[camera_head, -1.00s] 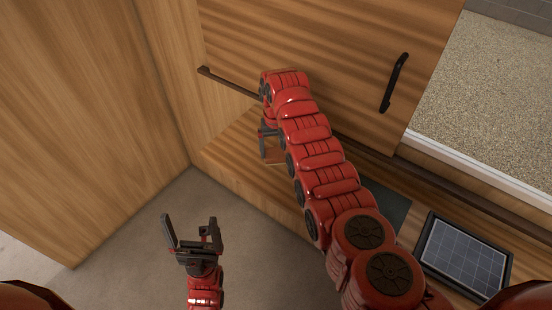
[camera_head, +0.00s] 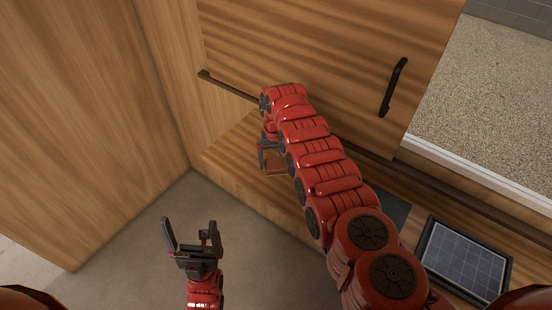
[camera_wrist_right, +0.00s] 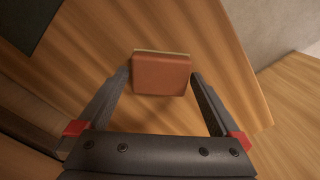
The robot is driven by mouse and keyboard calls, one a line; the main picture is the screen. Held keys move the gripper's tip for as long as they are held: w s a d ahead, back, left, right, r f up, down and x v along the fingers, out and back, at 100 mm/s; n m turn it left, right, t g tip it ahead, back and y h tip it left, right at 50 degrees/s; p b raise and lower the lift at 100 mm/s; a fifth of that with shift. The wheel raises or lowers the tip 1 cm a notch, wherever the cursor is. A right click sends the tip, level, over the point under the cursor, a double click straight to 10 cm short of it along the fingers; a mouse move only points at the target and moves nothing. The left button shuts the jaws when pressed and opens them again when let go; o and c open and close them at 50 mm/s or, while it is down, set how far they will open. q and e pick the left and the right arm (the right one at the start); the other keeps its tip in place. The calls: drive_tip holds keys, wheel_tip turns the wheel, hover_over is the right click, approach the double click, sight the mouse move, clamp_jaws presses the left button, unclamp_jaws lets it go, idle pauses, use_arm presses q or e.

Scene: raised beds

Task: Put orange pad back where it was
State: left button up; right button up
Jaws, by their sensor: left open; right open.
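The orange pad (camera_wrist_right: 161,75) is a small reddish-orange block with a pale edge, lying on a wooden surface in the right wrist view. My right gripper (camera_wrist_right: 160,84) is open, with one finger on each side of the pad and a narrow gap showing on both sides. In the head view my right gripper (camera_head: 273,168) reaches low over the wooden ledge, and the pad (camera_head: 276,163) shows only partly between its fingers. My left gripper (camera_head: 193,232) is open and empty above the floor.
The wooden ledge (camera_head: 235,160) runs below a wooden panel with a black handle (camera_head: 393,87). A dark-framed gridded panel (camera_head: 464,259) lies on the ledge at right, beside a flat dark patch (camera_head: 388,207). A wooden wall (camera_head: 90,120) stands at left. The grey floor (camera_head: 130,240) is clear.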

sight(276, 164)
drive_tip(key=shift+r, duration=0.5)
wheel_tip(276, 164, up, 3)
drive_tip(key=shift+f+p, duration=0.2)
drive_tip(key=shift+p, duration=0.8)
drive_tip(key=shift+w+r+b, duration=0.15)
drive_tip(key=shift+r+b, duration=0.25)
drive_tip(key=shift+b, duration=0.4)
wheel_tip(276, 164, up, 8)
drive_tip(key=b, duration=0.2)
drive_tip(key=shift+f, duration=0.25)
